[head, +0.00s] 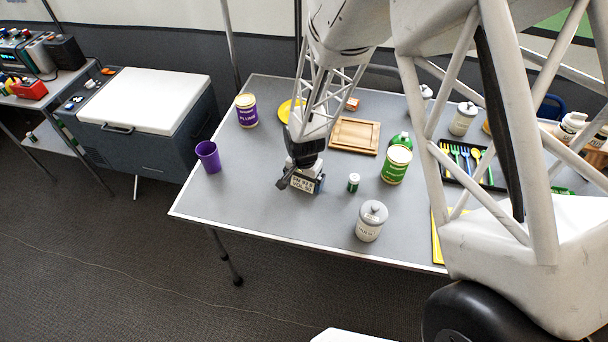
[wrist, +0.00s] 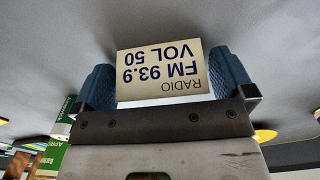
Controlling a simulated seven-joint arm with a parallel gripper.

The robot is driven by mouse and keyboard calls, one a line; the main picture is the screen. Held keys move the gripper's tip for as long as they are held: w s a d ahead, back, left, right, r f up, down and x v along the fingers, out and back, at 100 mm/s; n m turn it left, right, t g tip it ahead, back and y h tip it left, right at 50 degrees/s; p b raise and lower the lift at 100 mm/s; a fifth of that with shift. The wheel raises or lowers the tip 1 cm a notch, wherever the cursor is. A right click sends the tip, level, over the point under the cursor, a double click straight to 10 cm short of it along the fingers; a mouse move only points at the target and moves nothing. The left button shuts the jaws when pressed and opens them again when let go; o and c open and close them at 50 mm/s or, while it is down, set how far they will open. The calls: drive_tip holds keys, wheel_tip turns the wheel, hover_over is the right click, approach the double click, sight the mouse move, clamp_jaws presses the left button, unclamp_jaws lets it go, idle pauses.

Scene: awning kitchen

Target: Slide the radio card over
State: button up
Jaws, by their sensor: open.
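The radio card (head: 302,183) is a small cream card with dark lettering on the grey table, left of the middle. In the wrist view the card (wrist: 162,73) reads "RADIO FM 93.9 VOL 50" upside down. My gripper (head: 304,178) is low at the table, right at the card. In the wrist view its two blue finger pads (wrist: 164,82) are open, one on each side of the card. The gaps look small, and I cannot tell whether either pad touches it.
The grey table (head: 240,190) is clear to the left and in front. A small green jar (head: 353,182) stands just right of my gripper, a lidded canister (head: 371,221) front right. A purple cup (head: 208,156) stands left, a wooden board (head: 354,136) and green can (head: 396,164) behind right.

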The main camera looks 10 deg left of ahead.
sight(244, 174)
idle(0.3)
drive_tip(key=c, duration=0.8)
drive_tip(key=shift+o, duration=0.2)
drive_tip(key=shift+a, duration=0.2)
drive_tip(key=shift+a+f, duration=0.1)
drive_tip(key=shift+a, duration=9.7)
drive_tip(key=o, duration=0.8)
drive_tip(key=shift+c, duration=0.2)
